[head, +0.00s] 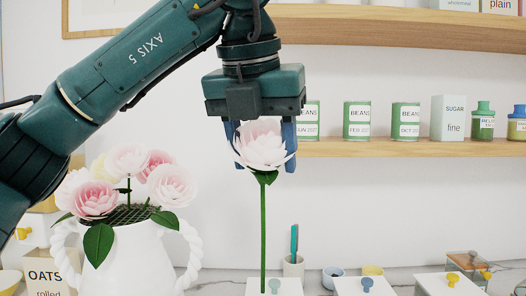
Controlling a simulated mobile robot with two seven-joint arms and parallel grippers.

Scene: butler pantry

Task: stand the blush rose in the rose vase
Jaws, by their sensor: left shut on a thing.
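My left gripper (265,158) points down and is shut on the blush rose (262,146), its blue fingers on either side of the pale pink bloom. The green stem hangs straight down and upright, with small leaves just under the bloom. The stem's lower end shows in front of a white lidded box; I cannot tell the gap. The white rose vase (130,262) with twisted handles stands at the lower left, apart from the held rose. It holds several pink and cream roses (95,199) and a dark mesh (128,214) at its mouth. My right gripper is out of view.
White lidded boxes (365,284) with coloured knobs, a cup holding a teal-handled tool (294,242) and small pots stand on the counter. An oats box (45,277) is left of the vase. Shelves behind hold bean tins (357,120) and jars.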

